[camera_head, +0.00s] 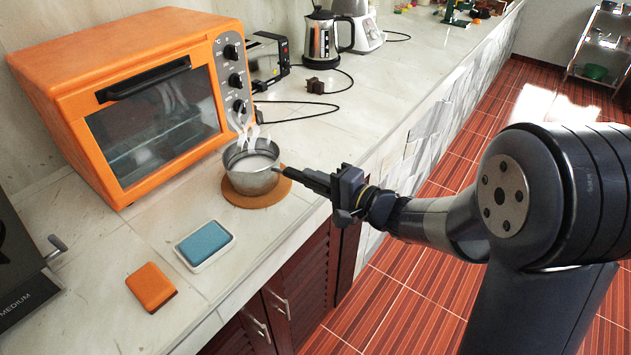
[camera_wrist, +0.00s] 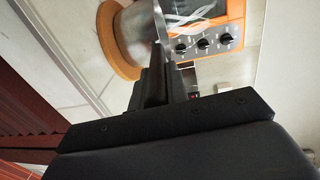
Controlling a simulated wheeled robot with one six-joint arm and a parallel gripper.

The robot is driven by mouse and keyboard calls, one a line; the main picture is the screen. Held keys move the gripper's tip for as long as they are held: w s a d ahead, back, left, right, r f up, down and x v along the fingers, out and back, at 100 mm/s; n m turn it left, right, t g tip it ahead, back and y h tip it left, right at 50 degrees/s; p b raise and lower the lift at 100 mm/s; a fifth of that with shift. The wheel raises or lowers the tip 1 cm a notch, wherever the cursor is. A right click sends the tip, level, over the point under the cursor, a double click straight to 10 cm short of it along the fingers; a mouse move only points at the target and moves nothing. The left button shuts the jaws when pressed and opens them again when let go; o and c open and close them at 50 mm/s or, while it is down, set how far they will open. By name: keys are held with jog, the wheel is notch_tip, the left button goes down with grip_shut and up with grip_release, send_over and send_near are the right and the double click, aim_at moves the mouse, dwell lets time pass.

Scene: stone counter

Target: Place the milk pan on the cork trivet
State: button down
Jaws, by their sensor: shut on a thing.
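The milk pan (camera_head: 250,177) is a small steel pot with pale, steaming contents. It is upright over the round cork trivet (camera_head: 281,192), and its base looks to be on the cork or very close above it; I cannot tell if they touch. The trivet shows around the pan's front and right side. My gripper (camera_head: 289,172) comes in from the right and is shut on the pan's handle, most of which the fingers hide. In the wrist view, the pan (camera_wrist: 137,32) and trivet (camera_wrist: 106,42) show at the top, beyond my fingers (camera_wrist: 160,70).
An orange toaster oven (camera_head: 150,95) stands close behind and left of the pan. A blue sponge in a white dish (camera_head: 205,246) and an orange block (camera_head: 151,287) lie in front. A kettle (camera_head: 322,38) and cables are farther back. The counter's edge runs along the right.

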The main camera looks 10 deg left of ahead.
jog(key=c, duration=1.4)
grip_release()
jog(key=shift+f, duration=0.1)
jog(key=shift+d+r, duration=0.2)
jog(key=shift+d, duration=0.1)
jog(key=p+v, duration=0.1)
jog(key=v, duration=1)
jog(key=shift+s+d, duration=0.15)
jog(key=shift+d, duration=0.05)
